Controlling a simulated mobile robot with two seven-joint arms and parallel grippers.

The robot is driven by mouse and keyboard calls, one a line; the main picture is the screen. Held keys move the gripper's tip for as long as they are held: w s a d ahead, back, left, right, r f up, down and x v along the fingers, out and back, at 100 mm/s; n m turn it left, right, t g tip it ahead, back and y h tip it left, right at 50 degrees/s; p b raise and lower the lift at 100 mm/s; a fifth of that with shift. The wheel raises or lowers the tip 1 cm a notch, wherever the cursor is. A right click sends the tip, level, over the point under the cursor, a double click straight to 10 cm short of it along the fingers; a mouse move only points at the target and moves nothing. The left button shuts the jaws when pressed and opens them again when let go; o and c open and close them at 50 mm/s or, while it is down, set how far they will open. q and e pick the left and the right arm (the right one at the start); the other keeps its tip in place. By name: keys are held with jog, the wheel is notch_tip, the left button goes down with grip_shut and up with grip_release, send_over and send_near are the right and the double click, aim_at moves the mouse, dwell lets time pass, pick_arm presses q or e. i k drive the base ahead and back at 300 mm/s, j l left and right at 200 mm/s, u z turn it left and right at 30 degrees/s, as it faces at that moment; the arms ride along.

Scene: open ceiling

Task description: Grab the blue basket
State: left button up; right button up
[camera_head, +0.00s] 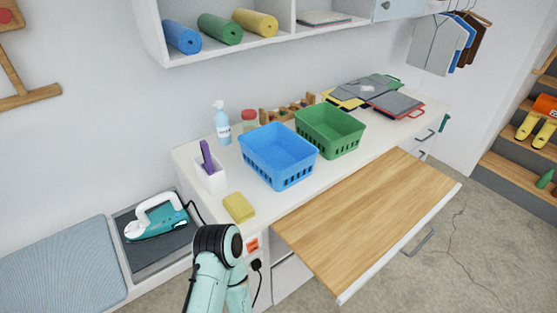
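The blue basket (278,155) is an open rectangular basket with slots along its lower sides. It stands upright and looks empty on the white counter (231,194), left of a green basket (330,130). One of my arms, pale green with a dark joint, rises at the bottom centre, in front of the counter and apart from the blue basket. Neither gripper's fingers show in the head view.
A yellow sponge (239,207), a white holder (211,175), a spray bottle (222,122) and a jar (250,121) surround the basket. A bare wooden pull-out board (367,222) juts out in front. An iron (156,217) sits at left. A shelf (260,40) hangs above.

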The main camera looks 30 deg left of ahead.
aim_at(281, 158)
jog(key=l+u, duration=0.15)
jog(key=u, duration=1.3)
